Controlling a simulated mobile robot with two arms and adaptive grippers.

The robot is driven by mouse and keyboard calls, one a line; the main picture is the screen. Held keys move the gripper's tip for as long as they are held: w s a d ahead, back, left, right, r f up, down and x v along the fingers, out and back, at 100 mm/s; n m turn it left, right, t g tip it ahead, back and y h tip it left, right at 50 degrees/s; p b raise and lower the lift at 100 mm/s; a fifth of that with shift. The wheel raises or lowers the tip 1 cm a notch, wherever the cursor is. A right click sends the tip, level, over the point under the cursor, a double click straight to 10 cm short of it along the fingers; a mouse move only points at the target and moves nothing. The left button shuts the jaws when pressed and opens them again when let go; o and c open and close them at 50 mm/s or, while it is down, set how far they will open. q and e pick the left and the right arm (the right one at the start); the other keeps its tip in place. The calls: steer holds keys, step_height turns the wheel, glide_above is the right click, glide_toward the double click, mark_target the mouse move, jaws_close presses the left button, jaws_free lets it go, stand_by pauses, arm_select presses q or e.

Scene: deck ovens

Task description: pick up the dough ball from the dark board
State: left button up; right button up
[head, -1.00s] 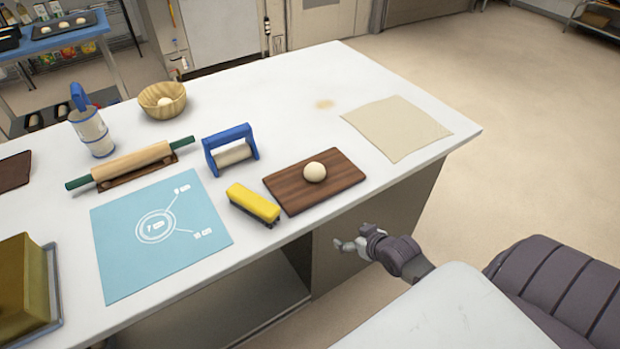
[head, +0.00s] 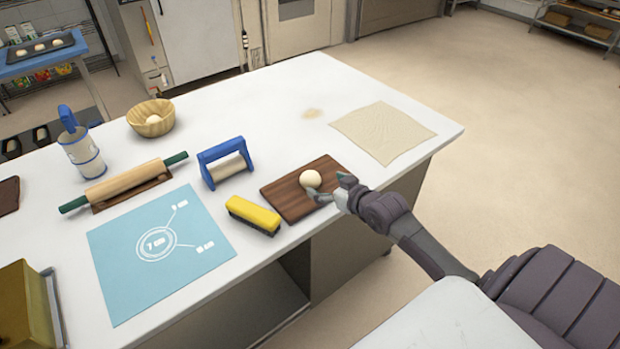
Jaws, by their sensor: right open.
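The dough ball (head: 310,179) is pale and round and sits on the dark wooden board (head: 286,199) near the front edge of the white table. My right gripper (head: 327,189) is open at the board's right side, with its fingertips pointing left, very close to the dough ball. One finger appears just in front of the ball's lower right; I cannot tell whether it touches. My left gripper is not in view.
A yellow brush (head: 253,214) lies left of the board. A blue-handled roller (head: 225,163) stands behind it. A beige cloth (head: 383,133) lies to the right. A blue mat (head: 158,252), rolling pin (head: 125,183) and wooden bowl (head: 151,118) are further left. The far table middle is clear.

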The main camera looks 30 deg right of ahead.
mark_target(309, 177)
steer(key=shift+x, duration=1.05)
steer(key=shift+w+f+p, duration=0.1)
steer(key=shift+w+p, duration=0.25)
steer(key=shift+w, duration=0.2)
steer(key=x, duration=0.3)
steer(key=shift+w+a+f+p, duration=0.15)
steer(key=shift+w+a+p, duration=0.05)
steer(key=shift+w+p, duration=0.1)
steer(key=shift+w+f, duration=0.2)
steer(key=shift+w, duration=0.05)
steer(key=shift+s, duration=0.1)
steer(key=shift+c, duration=0.3)
steer(key=c, duration=1.2)
steer(key=shift+r, duration=0.15)
